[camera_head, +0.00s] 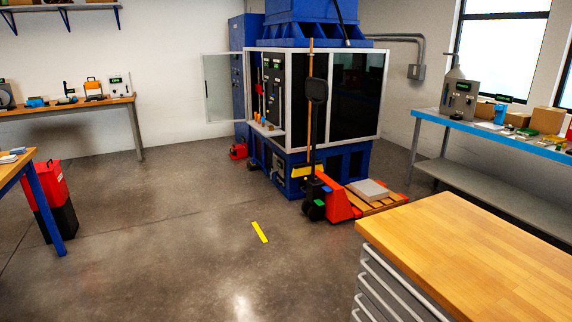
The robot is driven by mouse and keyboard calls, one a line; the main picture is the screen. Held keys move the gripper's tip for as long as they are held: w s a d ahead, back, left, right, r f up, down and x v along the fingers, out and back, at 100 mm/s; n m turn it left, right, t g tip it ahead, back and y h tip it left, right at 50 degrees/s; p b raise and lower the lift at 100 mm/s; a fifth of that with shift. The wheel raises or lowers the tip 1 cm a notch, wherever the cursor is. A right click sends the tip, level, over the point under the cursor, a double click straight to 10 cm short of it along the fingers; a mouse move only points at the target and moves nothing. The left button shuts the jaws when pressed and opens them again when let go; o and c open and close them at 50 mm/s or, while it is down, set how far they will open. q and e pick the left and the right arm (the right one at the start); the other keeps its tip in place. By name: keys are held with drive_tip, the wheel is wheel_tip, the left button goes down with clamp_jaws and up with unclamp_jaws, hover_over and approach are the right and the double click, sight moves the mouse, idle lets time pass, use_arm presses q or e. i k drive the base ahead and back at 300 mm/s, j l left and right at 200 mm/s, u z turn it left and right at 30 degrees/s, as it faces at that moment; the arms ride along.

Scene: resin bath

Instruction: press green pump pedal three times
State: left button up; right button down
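The jack's forks are under a wooden pallet (384,204) that carries a grey block (368,190). Neither of my grippers is in view.
A wood-topped drawer cabinet (475,240) fills the lower right. The blue machine (340,165) stands behind the jack. A blue-edged bench (500,130) is on the right. A yellow floor strip (260,232) lies on open concrete, clear to the left of the jack.

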sight(319, 202)
drive_tip(key=i+u, duration=0.2)
drive_tip(key=i, duration=0.55)
drive_tip(key=i+u, duration=0.2)
drive_tip(key=i, duration=0.55)
drive_tip(key=i+l+u, duration=0.2)
drive_tip(key=i, duration=0.55)
drive_tip(key=i+l+z, duration=0.1)
drive_tip(key=i+z, duration=0.3)
drive_tip(key=i, duration=0.25)
drive_tip(key=i+j+z, duration=0.1)
drive_tip(key=i+z, duration=0.25)
drive_tip(key=i, duration=0.25)
drive_tip(key=i+j+z, duration=0.25)
drive_tip(key=i+z, duration=0.15)
drive_tip(key=i, duration=0.25)
drive_tip(key=i+l, duration=0.2)
drive_tip(key=i, duration=0.35)
drive_tip(key=i+l, duration=0.2)
drive_tip(key=i, duration=0.35)
drive_tip(key=i+l, duration=0.15)
drive_tip(key=i, duration=0.4)
